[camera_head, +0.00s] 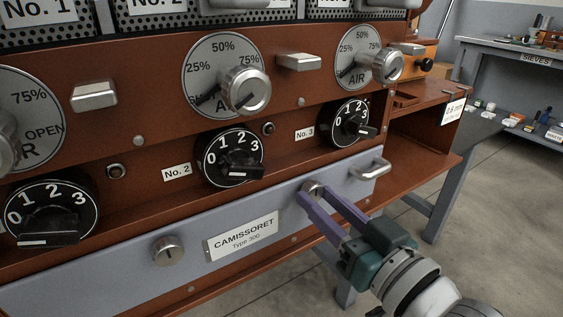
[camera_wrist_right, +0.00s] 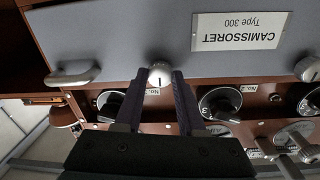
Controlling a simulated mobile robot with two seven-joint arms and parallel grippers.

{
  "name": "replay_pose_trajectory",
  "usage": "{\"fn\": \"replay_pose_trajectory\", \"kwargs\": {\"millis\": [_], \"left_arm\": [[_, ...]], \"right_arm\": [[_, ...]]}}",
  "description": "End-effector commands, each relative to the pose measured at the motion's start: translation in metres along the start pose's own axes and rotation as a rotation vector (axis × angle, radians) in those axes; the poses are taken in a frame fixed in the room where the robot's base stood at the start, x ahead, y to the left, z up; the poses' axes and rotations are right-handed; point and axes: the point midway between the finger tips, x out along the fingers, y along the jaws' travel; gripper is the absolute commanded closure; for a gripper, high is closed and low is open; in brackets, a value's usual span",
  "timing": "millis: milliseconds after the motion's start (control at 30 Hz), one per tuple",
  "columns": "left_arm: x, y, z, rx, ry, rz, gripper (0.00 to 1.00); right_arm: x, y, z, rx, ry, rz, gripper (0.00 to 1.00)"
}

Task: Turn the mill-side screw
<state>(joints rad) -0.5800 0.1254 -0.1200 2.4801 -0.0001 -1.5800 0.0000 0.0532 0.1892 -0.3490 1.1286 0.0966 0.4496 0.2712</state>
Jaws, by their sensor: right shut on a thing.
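A round silver slotted screw (camera_head: 314,188) sits near the right end of the grey panel (camera_head: 120,272). It also shows in the right wrist view (camera_wrist_right: 160,74), with its slot roughly upright in that picture. My right gripper (camera_head: 316,195) is shut on this screw, one purple finger on each side of its head. The fingers partly hide the screw in the head view. A second slotted screw (camera_head: 168,250) is at the left of the CAMISSORET label (camera_head: 242,237), with nothing touching it. My left gripper is not in view.
A bar handle (camera_head: 371,169) sticks out just right of the held screw. Black dials (camera_head: 231,157) and silver air knobs (camera_head: 245,90) project from the brown face above. Open floor (camera_head: 440,260) lies to the right, before a grey bench (camera_head: 500,52).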

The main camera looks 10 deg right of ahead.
Motion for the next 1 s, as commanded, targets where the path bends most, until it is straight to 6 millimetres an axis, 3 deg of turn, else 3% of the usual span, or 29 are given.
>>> {"fn": "replay_pose_trajectory", "kwargs": {"millis": [433, 467, 500, 700, 1000], "left_arm": [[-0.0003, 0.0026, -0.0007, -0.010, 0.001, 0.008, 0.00], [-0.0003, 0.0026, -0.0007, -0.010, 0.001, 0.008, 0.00], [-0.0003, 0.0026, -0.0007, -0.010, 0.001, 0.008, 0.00], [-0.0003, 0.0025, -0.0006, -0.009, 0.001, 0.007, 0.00], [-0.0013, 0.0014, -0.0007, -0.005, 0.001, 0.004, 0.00]], "right_arm": [[0.0003, 0.0000, -0.0009, 0.012, 0.002, 0.000, 1.00], [0.0003, -0.0001, -0.0009, 0.012, 0.002, 0.000, 0.59], [0.0003, -0.0001, -0.0009, 0.012, 0.002, 0.000, 0.55], [0.0002, -0.0001, -0.0005, 0.011, 0.001, 0.000, 0.32], [-0.0023, -0.0001, -0.0003, 0.010, -0.001, 0.000, 0.31]]}}
